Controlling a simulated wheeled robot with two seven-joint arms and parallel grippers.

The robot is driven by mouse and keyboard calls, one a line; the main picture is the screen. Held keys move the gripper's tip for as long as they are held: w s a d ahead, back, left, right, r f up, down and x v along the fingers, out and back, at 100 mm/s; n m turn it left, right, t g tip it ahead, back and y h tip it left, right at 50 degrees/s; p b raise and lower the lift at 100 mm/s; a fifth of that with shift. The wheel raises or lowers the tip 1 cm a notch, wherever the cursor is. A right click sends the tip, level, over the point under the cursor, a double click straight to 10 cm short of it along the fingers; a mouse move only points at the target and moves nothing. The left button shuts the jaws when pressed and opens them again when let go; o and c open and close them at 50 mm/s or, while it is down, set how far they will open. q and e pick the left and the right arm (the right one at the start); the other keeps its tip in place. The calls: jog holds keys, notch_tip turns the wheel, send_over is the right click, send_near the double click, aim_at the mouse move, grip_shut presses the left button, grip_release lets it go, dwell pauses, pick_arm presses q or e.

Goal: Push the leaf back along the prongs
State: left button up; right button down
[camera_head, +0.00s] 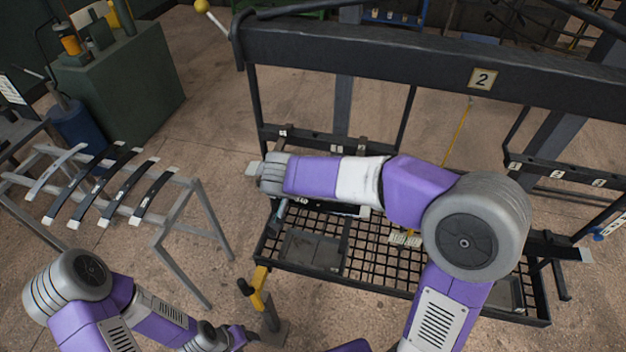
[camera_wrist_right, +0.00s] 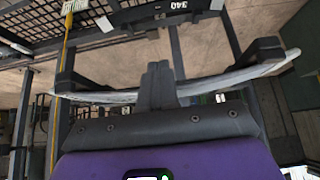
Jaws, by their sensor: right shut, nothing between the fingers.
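In the right wrist view a long, thin, bowed grey leaf (camera_wrist_right: 215,85) spans the picture, between a dark upright at each side. My right gripper (camera_wrist_right: 158,70) is shut and empty. Its fingers cross in front of the middle of the leaf; I cannot tell whether they touch it. In the head view my right arm reaches left across the rack and hides the gripper and most of what is behind it.
A grey stand (camera_head: 165,228) at left carries several dark leaves (camera_head: 110,187). Open floor lies between stand and rack.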

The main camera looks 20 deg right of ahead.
jog(key=shift+w+d, duration=0.55)
jog(key=shift+w, duration=0.25)
jog(key=shift+w+d, duration=0.55)
jog(key=shift+w, duration=0.25)
jog(key=shift+w+d, duration=0.55)
jog(key=shift+w, duration=0.25)
jog(key=shift+w+d, duration=1.4)
jog(key=shift+w, duration=0.7)
jog(key=shift+s+a+b, duration=0.55)
jog(key=shift+s+b, duration=0.1)
jog(key=shift+s, duration=0.2)
jog(key=shift+s+a+b, duration=0.6)
jog(key=shift+s, duration=0.25)
jog(key=shift+s+a+b, duration=0.55)
jog(key=shift+s+b, duration=0.1)
jog(key=shift+s, duration=0.2)
